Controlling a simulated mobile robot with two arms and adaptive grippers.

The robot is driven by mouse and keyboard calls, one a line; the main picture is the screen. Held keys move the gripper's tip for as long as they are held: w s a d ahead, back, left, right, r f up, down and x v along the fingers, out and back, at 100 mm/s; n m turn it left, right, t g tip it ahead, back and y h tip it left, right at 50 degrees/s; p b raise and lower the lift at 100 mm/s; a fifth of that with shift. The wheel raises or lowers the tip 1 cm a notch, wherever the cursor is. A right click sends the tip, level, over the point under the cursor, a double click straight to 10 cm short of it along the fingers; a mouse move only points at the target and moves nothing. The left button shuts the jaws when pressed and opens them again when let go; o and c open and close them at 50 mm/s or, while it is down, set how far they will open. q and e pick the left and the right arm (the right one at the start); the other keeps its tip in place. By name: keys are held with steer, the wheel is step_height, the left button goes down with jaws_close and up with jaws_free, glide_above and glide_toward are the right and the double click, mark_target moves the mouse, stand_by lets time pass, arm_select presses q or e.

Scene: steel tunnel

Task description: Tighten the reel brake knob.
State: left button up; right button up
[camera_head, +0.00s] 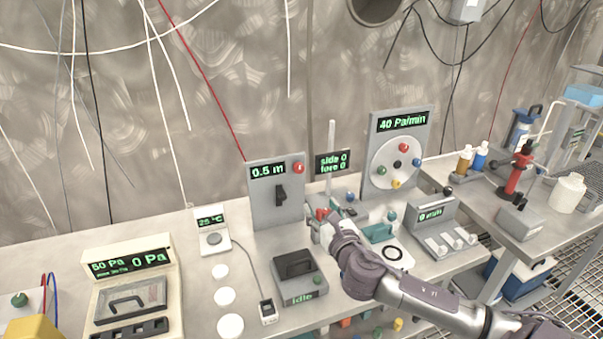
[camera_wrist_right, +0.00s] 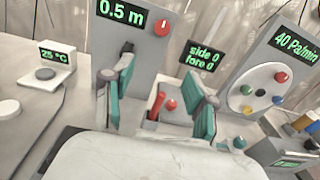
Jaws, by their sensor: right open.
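A grey upright panel reading 0.5 m (camera_head: 262,212) stands at the back of the bench, with a red knob (camera_head: 299,168) at its upper right and a black lever below the display. I take the red knob as the brake knob; no label confirms it. It also shows in the right wrist view (camera_wrist_right: 162,27), beyond and above my fingertips. My right gripper (camera_head: 324,222) is low in front of this panel's right side, apart from the knob. Its teal-padded fingers (camera_wrist_right: 158,98) are spread, with nothing held between them. My left gripper is not in view.
A small red part (camera_wrist_right: 171,105) on a low grey box shows between my fingers. A thin white post and the side/fore display (camera_head: 333,162) stand right of the panel. The 40 Pa/min panel (camera_head: 380,187) is farther right. A grey Idle box (camera_head: 300,288) sits in front.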

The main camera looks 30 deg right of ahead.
mark_target(300, 170)
steer(key=w+d, duration=0.1)
steer(key=w, duration=0.3)
steer(key=w+d+r+n+p, duration=0.1)
steer(key=w, duration=0.4)
steer(key=w+d+n, duration=0.1)
steer(key=w, duration=0.4)
steer(key=shift+w+d+r+t, duration=0.15)
steer(key=shift+d+r+t, duration=0.1)
steer(key=shift+d+t, duration=0.05)
jaws_close()
steer(key=shift+y, duration=0.3)
